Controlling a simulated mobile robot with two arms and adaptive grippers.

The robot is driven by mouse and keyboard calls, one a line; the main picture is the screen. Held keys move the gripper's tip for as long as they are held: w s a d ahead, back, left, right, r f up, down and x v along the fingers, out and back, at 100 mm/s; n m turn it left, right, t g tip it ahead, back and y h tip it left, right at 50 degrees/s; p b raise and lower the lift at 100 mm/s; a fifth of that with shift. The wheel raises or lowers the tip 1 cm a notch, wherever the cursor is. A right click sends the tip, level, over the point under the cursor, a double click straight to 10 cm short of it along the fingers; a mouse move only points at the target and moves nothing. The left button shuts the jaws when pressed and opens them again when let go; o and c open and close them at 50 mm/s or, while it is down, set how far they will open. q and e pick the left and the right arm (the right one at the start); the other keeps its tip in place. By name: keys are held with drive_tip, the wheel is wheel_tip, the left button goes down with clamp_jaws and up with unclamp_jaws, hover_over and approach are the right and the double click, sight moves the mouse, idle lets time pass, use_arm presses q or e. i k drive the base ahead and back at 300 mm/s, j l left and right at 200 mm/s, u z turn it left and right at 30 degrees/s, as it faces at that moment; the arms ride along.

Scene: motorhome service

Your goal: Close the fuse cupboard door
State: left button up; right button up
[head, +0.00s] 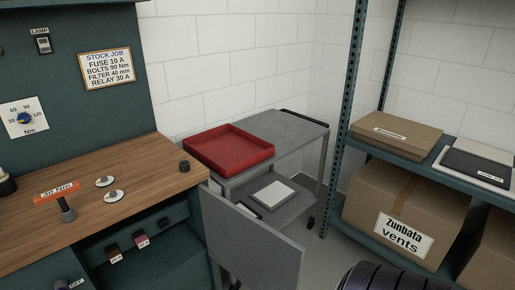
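The fuse cupboard door (250,245) is a flat grey panel. It stands open, swung out at the right end of the workbench, in front of the grey trolley. A small dark bar, maybe its handle, shows near its top edge. The open cupboard (165,260) under the bench top is dark green inside, with small labelled fuses (142,241) near its upper part. The lower part of the door and cupboard is cut off by the picture edge. Neither of my grippers is in view.
The wooden bench top (120,180) holds a 30 Nm tool (66,207) and small parts. A red tray (229,149) sits on the trolley (290,130) behind the door. A shelf rack with boxes (400,215) stands right. A dark ribbed round thing (385,279) shows at the bottom.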

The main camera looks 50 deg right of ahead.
sight(260, 256)
drive_tip(key=l+u, duration=0.1)
drive_tip(key=l, duration=0.4)
drive_tip(key=k+l+u, duration=0.1)
drive_tip(key=l, duration=0.4)
drive_tip(key=l+u, duration=0.1)
drive_tip(key=l, duration=0.4)
drive_tip(key=k+l+u, duration=0.1)
drive_tip(key=l, duration=0.35)
drive_tip(key=k+l+u, duration=0.15)
drive_tip(key=l, duration=0.35)
drive_tip(key=k+l+u, duration=0.1)
drive_tip(key=l, duration=0.35)
